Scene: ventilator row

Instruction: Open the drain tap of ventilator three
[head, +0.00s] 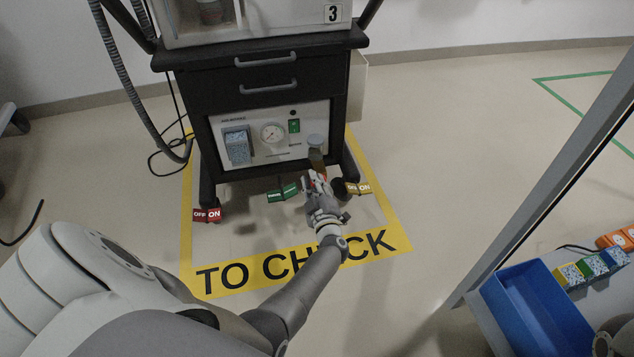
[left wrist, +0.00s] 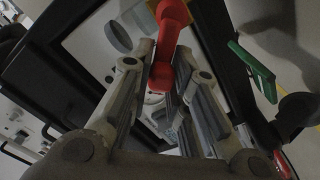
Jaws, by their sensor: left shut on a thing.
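Ventilator three (head: 268,65) is a black cart with a number 3 plate (head: 333,13). On the right of its lower front panel hangs a grey-topped bowl with an amber lower part (head: 316,157). My left gripper (head: 317,182) is just below this bowl, its arm reaching up from the bottom of the head view. In the left wrist view, the red drain tap (left wrist: 160,76) lies between the two fingers of the left gripper (left wrist: 158,66), which is shut on it. The fingers hide most of the tap in the head view.
Red (head: 207,215), green (head: 283,193) and yellow (head: 358,188) pedals lie around the cart's base. Yellow floor tape (head: 400,228) frames it. A blue bin (head: 545,310) and several small blocks are at lower right, beyond a grey post (head: 545,185).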

